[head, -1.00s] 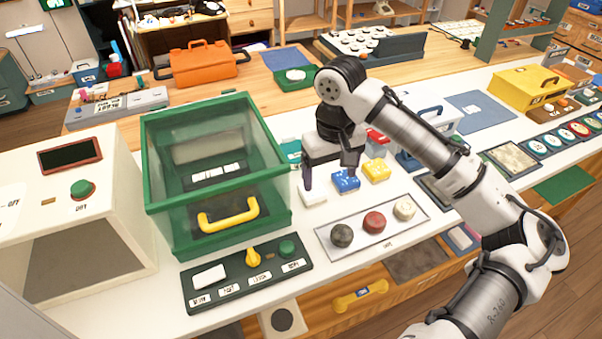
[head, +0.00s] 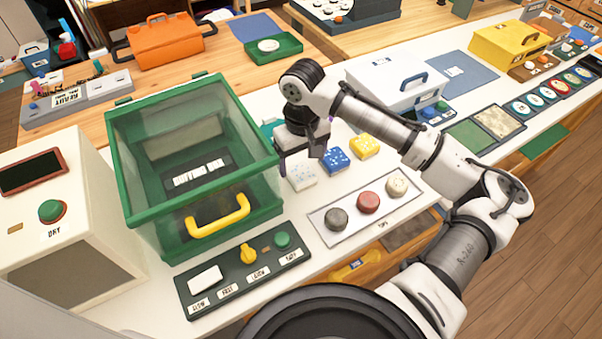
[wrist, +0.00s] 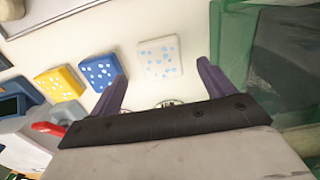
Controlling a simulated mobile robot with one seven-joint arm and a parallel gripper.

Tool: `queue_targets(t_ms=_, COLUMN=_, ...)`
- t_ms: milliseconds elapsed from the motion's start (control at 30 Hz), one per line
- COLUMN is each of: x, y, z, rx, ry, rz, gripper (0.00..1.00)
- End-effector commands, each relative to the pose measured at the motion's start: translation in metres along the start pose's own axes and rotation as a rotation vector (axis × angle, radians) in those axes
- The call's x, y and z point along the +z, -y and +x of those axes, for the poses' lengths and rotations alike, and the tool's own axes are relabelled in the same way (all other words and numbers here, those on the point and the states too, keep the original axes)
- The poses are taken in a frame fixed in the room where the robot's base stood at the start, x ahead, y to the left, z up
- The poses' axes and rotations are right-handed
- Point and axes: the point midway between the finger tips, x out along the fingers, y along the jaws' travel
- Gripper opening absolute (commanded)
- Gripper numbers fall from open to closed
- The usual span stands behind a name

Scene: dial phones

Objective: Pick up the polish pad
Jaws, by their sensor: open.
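Three small dotted square pads lie in a row on the white worktop: a white one with pale blue dots (head: 301,177), a blue one (head: 336,160) and a yellow one (head: 364,146). No readable label shows which is the polish pad. My gripper (head: 302,163) is open, pointing down close to the white pad. In the wrist view, the white pad (wrist: 160,58) sits between the two purple fingertips (wrist: 162,76), ahead of them, with nothing gripped. The blue pad (wrist: 97,72) is just outside the left finger, and the yellow pad (wrist: 57,83) is farther left.
A green clear-walled box (head: 133,187) with a yellow handle stands close left of my gripper. A tray (head: 325,238) with grey, red and cream round pieces lies in front. A control panel (head: 228,283) is at front left. A white case (head: 370,76) stands behind right.

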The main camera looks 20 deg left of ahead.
Motion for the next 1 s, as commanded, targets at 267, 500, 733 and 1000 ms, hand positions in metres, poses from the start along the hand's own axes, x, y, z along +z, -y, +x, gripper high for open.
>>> queue_targets(t_ms=267, x=-0.001, y=0.000, z=0.021, rx=0.000, ry=0.003, rz=0.000, gripper=0.82)
queue_targets(t_ms=500, x=-0.003, y=0.000, z=0.053, rx=0.000, ry=0.001, rz=0.001, gripper=0.82)
queue_targets(t_ms=733, x=-0.003, y=0.000, z=0.058, rx=0.000, ry=-0.001, rz=0.000, gripper=0.82)
queue_targets(t_ms=1000, x=-0.003, y=0.000, z=0.058, rx=0.000, ry=-0.001, rz=0.000, gripper=0.53)
